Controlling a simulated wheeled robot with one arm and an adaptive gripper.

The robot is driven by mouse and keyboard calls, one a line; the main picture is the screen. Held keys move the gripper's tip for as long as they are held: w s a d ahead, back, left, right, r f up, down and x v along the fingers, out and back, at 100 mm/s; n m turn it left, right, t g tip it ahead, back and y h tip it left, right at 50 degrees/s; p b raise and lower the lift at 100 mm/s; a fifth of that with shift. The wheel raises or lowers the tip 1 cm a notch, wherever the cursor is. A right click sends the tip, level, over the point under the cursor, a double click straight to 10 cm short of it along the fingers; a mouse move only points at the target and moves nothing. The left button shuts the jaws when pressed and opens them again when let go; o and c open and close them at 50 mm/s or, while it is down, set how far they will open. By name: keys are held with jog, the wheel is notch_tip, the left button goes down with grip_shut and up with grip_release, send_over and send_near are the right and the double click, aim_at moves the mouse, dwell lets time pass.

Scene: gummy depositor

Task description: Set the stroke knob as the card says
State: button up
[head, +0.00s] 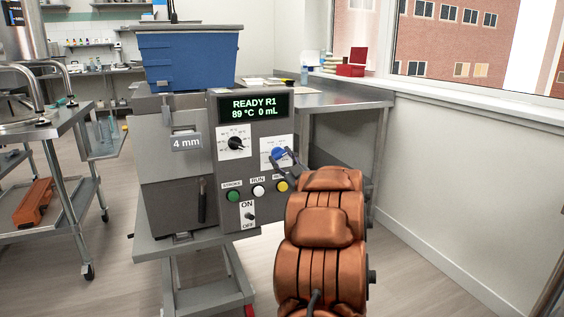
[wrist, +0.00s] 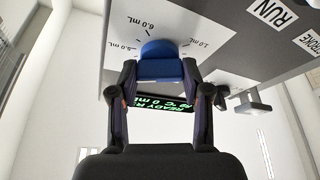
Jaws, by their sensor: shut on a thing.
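The blue stroke knob (head: 278,154) sits on a white dial plate on the right of the depositor's grey control panel (head: 268,212). My gripper (head: 283,158) is shut on this knob, its fingers on either side of it. In the wrist view the knob (wrist: 160,50) is between the fingertips (wrist: 160,70), with marks such as 6.0 mL and 1.0 mL around it. The knob's pointer is hidden, so its setting cannot be read. The display (head: 254,108) reads READY R1, 89 °C, 0 mL.
A black knob (head: 236,144) is left of the blue one. Green (head: 233,196), white (head: 258,191) and yellow (head: 282,186) buttons and an ON/OFF switch (head: 249,214) sit below. A blue hopper (head: 190,58) is on top.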

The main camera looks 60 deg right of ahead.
jog(key=shift+n+y, duration=0.6)
jog(key=shift+n, duration=0.7)
jog(key=o, duration=1.2)
jog(key=shift+c, duration=0.2)
jog(key=shift+s, duration=0.1)
jog(key=v, duration=1.2)
